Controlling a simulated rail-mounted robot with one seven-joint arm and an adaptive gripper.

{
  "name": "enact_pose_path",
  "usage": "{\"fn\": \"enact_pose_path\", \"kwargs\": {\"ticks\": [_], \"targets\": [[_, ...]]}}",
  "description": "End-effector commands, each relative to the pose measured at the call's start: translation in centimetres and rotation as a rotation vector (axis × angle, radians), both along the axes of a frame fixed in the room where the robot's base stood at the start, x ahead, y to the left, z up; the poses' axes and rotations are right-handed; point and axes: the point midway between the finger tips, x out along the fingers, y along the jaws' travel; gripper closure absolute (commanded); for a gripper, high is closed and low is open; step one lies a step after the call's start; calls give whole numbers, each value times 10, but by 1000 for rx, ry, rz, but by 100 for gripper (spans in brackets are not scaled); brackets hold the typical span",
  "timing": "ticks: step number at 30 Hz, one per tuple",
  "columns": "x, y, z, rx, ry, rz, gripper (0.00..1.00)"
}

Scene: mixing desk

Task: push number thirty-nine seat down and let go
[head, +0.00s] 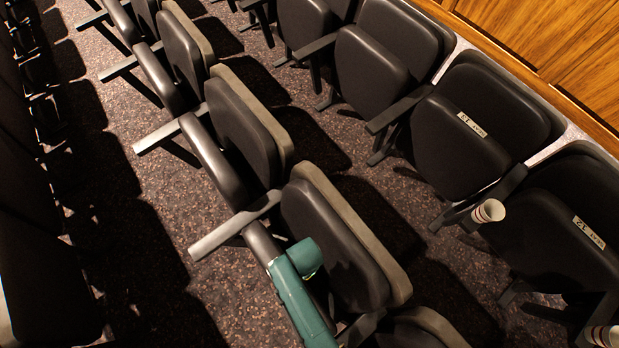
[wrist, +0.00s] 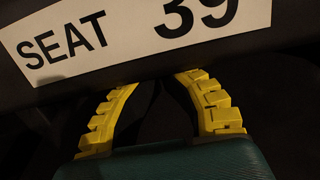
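The label reading "SEAT 39" (wrist: 140,30) is white with black print and fills the top of the wrist view, cut off at the edge. It is on a dark seat surface. My gripper (wrist: 162,82) has two yellow ribbed fingers with a gap between their tips, just below the label; nothing shows between them. Whether the tips touch the seat cannot be told. In the head view my green arm (head: 298,290) reaches over a black folded seat (head: 262,243) beside its tan-edged backrest (head: 340,250). The label and fingers are hidden there.
More folded black seats (head: 240,130) run up the row. A grey armrest (head: 235,225) lies just beyond my arm. A row with seat labels (head: 472,124) and a paper cup (head: 489,211) stands right.

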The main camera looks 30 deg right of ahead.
Motion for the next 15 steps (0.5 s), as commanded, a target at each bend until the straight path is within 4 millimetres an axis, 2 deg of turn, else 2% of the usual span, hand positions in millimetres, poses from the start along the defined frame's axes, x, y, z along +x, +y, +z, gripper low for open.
{"fn": "enact_pose_path", "kwargs": {"ticks": [1,3,12,15], "targets": [[-3,9,3,3,6,6,100],[-4,14,2,3,4,2,100],[-4,17,0,3,4,1,100],[-7,33,2,3,6,7,100]]}}
